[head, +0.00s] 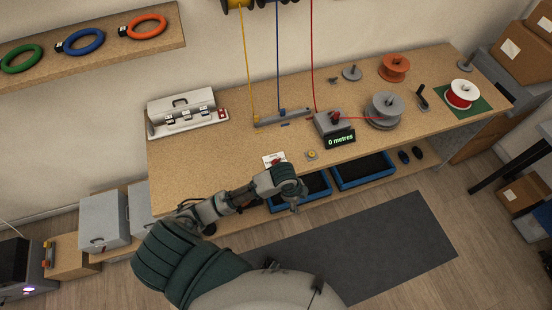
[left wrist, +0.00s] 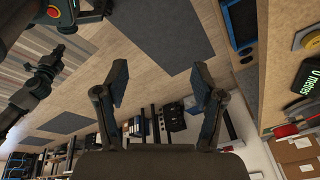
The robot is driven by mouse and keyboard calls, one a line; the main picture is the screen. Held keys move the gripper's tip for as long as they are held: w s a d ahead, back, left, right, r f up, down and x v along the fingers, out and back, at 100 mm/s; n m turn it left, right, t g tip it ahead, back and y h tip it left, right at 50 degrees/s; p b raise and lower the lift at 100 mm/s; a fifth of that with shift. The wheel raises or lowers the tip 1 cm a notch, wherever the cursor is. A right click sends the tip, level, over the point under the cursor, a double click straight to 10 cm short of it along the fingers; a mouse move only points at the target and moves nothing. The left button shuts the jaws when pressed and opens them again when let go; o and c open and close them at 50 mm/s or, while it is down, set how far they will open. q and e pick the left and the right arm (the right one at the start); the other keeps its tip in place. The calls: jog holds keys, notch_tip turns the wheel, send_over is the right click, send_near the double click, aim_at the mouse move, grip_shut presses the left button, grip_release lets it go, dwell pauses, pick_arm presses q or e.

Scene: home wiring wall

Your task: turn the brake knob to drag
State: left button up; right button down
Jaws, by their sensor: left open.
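A small white plate with a red knob-like part (head: 274,160) lies near the front edge of the workbench in the head view. It may be the brake knob; its setting is too small to read. My left gripper (head: 294,198) is in front of the bench edge, below and slightly right of this plate, and apart from it. In the left wrist view my left gripper (left wrist: 160,83) has its two fingers spread, with nothing between them.
Right of the plate are a yellow button (head: 312,155) and a grey meter box with a display reading "0 metres" (head: 341,139). Blue trays (head: 362,184) sit under the bench edge. The bench (head: 200,150) is clear at front left.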

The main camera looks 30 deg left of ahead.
pick_arm(q)
jog(key=w+a+r+m+g+y, duration=0.1)
jog(key=w+a+r+m+y, duration=0.1)
jog(key=w+a+r+m, duration=0.45)
jog(key=g, duration=0.1)
send_near(276, 160)
jog(key=shift+y, duration=0.3)
jog(key=f, duration=0.3)
jog(key=f+b, duration=0.1)
jog(key=f, duration=0.5)
jog(key=shift+d+b, duration=0.25)
jog(key=shift+b, duration=0.15)
pick_arm(e)
jog(key=w, duration=0.1)
jog(key=w+r, duration=0.1)
jog(key=w, duration=0.2)
jog(key=shift+w+a+r, duration=0.25)
jog(key=shift+a+r, duration=0.05)
jog(key=shift+a, duration=0.1)
pick_arm(q)
jog(key=shift+c, duration=0.3)
jog(key=c, duration=1.1)
